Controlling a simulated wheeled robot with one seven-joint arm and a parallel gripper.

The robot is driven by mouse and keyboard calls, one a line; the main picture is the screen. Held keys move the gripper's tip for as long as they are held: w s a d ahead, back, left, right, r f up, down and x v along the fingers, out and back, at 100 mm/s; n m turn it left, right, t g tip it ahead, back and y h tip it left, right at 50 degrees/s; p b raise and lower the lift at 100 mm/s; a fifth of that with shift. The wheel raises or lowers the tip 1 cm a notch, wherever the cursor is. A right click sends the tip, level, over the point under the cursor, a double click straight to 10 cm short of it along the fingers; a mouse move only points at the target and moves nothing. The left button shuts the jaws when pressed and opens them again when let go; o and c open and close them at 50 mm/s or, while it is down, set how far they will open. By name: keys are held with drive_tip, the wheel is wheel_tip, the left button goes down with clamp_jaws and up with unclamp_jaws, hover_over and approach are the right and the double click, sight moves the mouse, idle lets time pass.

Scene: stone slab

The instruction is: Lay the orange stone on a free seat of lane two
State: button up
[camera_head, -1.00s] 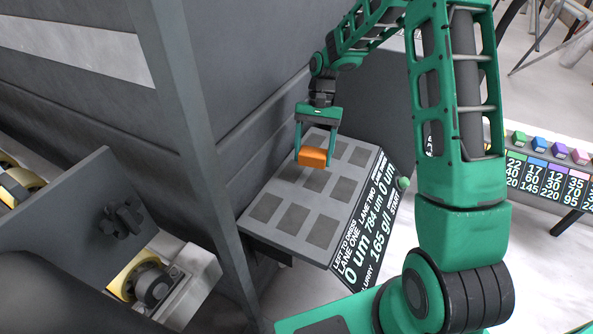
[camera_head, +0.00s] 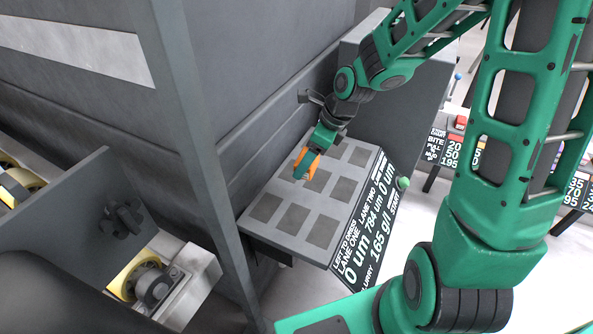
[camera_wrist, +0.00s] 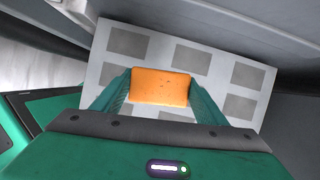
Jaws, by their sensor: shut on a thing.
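My gripper (camera_head: 307,168) is shut on the orange stone (camera_head: 313,164), a small block. In the wrist view the stone (camera_wrist: 160,86) spans the gap between the two green fingers. The stone is over the middle of the light grey plate (camera_head: 280,238); I cannot tell whether it touches it. The plate holds rows of dark square seats, such as one at the near side (camera_head: 322,231) and one at the far right (camera_head: 358,156). The seats I can see are empty. The stone and fingers hide part of the middle seats.
A black display board (camera_head: 365,225) along the plate's right edge reads lane one, lane two and slurry figures. A green button (camera_head: 403,183) sits at its far end. A dark grey wall (camera_head: 250,90) rises close behind the plate, with a grey post (camera_head: 205,150) to its left.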

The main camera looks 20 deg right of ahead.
drive_tip(key=shift+s+a+r+m, duration=0.1)
drive_tip(key=shift+s+a+m, duration=0.1)
drive_tip(key=shift+m, duration=0.3)
drive_tip(key=shift+w, duration=0.15)
drive_tip(key=w+f, duration=0.2)
drive_tip(key=w, duration=0.1)
drive_tip(key=w+f, duration=0.2)
drive_tip(key=w, duration=0.2)
drive_tip(key=w+f, duration=0.3)
drive_tip(key=w, duration=0.1)
drive_tip(key=shift+w, duration=0.1)
drive_tip(key=shift+f, duration=2)
drive_tip(key=o, duration=1.2)
drive_tip(key=v, duration=1.2)
drive_tip(key=shift+a, duration=0.25)
